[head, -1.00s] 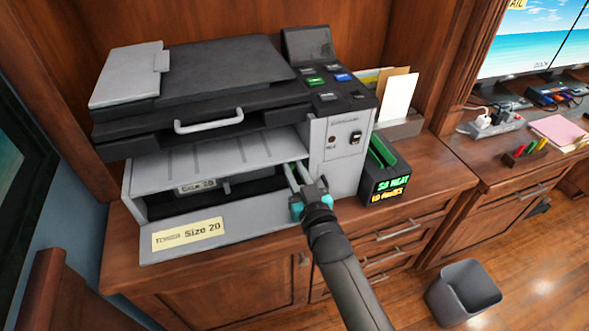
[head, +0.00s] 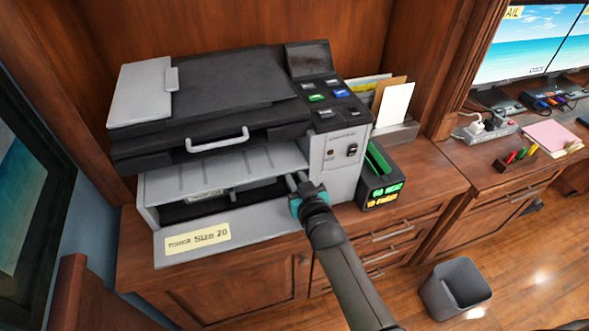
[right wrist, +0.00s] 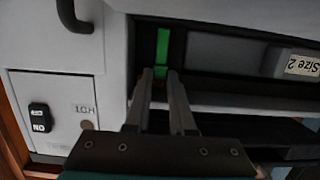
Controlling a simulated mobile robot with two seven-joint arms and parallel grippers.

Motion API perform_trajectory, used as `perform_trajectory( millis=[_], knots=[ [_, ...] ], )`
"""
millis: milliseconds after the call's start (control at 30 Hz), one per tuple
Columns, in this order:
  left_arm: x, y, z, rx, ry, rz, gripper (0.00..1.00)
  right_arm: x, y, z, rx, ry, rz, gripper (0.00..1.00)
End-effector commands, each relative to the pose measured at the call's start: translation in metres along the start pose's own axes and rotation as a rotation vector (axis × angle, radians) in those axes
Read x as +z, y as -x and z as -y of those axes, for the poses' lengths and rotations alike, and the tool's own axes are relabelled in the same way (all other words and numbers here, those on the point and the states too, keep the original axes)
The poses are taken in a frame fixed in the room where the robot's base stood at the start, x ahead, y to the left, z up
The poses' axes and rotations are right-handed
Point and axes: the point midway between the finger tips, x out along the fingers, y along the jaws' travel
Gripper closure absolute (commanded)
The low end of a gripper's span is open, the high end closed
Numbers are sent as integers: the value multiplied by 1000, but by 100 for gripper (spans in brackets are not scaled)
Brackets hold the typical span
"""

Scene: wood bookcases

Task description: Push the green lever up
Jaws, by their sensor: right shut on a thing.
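The green lever (right wrist: 162,47) shows in the right wrist view as an upright green strip inside the printer's dark front opening. In the head view it is hidden inside the printer (head: 220,180). My right gripper (right wrist: 162,74) reaches into the right end of that opening. Its fingertips are shut on the lower end of the lever. In the head view my right gripper (head: 297,180) is at the opening, with its fingertips partly hidden inside. The front flap (head: 240,240) of the printer is folded down. My left gripper is not in view.
A labelled toner cartridge (head: 205,195) sits inside the opening. A black box with lit lettering (head: 380,180) stands right of the printer, with a paper holder (head: 400,130) behind it. A grey bin (head: 460,288) stands on the floor at the lower right.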

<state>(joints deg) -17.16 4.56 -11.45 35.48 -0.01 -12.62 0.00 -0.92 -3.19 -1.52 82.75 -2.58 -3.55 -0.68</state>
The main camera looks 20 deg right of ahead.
Motion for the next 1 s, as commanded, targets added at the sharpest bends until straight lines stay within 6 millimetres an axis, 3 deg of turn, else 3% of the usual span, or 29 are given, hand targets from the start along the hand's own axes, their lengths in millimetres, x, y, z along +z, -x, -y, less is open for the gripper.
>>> perform_trajectory(
  millis=[333,367,600,1000],
  knots=[
    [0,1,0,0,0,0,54,1,0,0,0,-1,6,100],
    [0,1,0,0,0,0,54,1,0,0,0,-1,6,74],
    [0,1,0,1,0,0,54,0,0,0,0,-1,5,48],
    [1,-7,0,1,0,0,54,3,0,0,1,0,-15,48]
  ],
)
